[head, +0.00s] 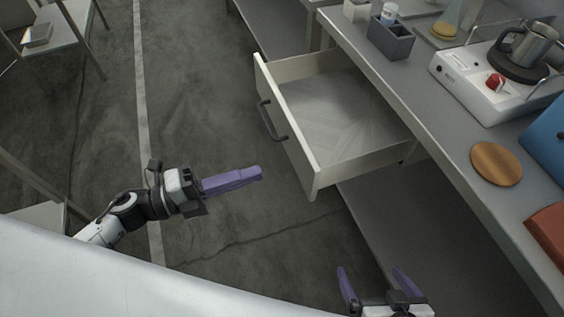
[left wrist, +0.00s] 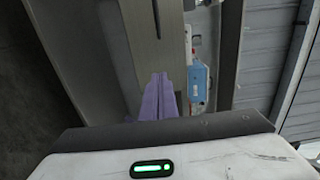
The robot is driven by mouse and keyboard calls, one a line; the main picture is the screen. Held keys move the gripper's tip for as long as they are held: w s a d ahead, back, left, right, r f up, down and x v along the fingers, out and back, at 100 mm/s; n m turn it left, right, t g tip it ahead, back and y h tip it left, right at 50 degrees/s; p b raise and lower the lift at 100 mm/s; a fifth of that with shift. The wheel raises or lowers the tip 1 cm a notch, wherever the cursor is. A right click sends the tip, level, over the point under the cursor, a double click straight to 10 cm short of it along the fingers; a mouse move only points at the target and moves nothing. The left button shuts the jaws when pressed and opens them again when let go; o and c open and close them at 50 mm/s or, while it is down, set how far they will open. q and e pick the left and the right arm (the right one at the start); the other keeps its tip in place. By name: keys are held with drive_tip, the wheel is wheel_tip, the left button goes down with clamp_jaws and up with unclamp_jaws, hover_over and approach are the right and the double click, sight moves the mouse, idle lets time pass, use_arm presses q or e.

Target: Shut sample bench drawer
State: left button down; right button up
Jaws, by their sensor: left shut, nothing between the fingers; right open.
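The sample bench drawer (head: 341,112) stands pulled out from the bench, open and empty, in the head view. Its pale front carries a dark bar handle (head: 270,121) on the side facing left. My left gripper (head: 260,173) is shut and empty, with purple fingers pointing toward the drawer front, apart from it. The left fingers also show in the left wrist view (left wrist: 160,95), pressed together. My right gripper (head: 377,277) is open and empty at the bottom of the head view, nearer to me than the drawer.
The grey bench top (head: 425,128) holds a grey box (head: 391,39), a white hotplate (head: 487,84) with a metal jug, a wooden disc (head: 496,164), and blue and red-brown items. A small table (head: 62,38) stands at the far left. The floor left of the drawer is clear.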

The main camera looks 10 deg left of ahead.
sight(298, 160)
use_arm(q)
drive_tip(key=x, duration=0.7)
drive_tip(key=shift+w+d, duration=0.25)
drive_tip(key=shift+d, duration=0.1)
